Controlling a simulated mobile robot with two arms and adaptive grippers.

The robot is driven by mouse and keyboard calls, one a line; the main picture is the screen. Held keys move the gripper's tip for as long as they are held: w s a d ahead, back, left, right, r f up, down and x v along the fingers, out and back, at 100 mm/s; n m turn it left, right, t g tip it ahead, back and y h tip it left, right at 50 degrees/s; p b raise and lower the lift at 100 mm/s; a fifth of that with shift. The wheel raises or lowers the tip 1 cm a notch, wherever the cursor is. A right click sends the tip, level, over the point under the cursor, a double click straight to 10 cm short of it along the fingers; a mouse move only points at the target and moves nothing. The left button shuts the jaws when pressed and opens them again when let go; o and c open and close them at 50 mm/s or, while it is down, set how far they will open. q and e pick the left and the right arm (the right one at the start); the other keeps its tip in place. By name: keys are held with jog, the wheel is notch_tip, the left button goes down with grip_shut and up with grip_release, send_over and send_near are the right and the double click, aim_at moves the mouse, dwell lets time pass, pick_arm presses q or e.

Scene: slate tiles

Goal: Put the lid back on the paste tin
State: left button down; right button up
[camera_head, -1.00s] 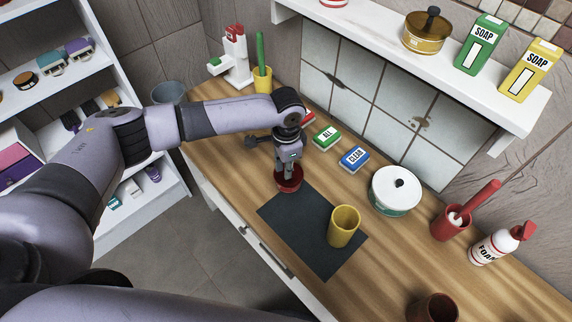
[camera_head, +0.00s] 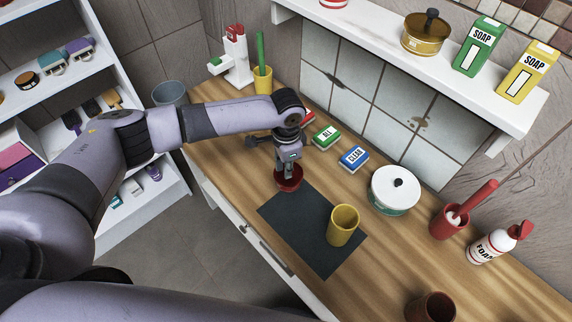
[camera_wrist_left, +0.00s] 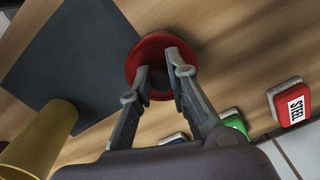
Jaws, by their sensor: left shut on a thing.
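My left gripper (camera_head: 288,168) points down over a small red round vessel (camera_head: 291,185) at the left end of the dark mat. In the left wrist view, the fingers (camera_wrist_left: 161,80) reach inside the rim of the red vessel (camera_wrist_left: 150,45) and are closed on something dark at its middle. The fingers hide most of it, so I cannot tell whether it is a lid's knob. A white tin (camera_head: 392,203) with a lid and black knob stands on the counter. An amber tin (camera_head: 422,38) with a dark knob is on the wall shelf. My right gripper is out of view.
A yellow cup (camera_head: 343,226) stands on the dark mat (camera_head: 290,225). Green (camera_head: 326,136) and blue (camera_head: 354,158) boxes lie behind. Bare wood lies between the mat and white tin.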

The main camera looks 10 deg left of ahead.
pick_arm(q)
jog(key=c, duration=1.4)
grip_release()
jog(key=shift+c, duration=0.2)
jog(key=shift+o, duration=0.4)
jog(key=o, duration=0.4)
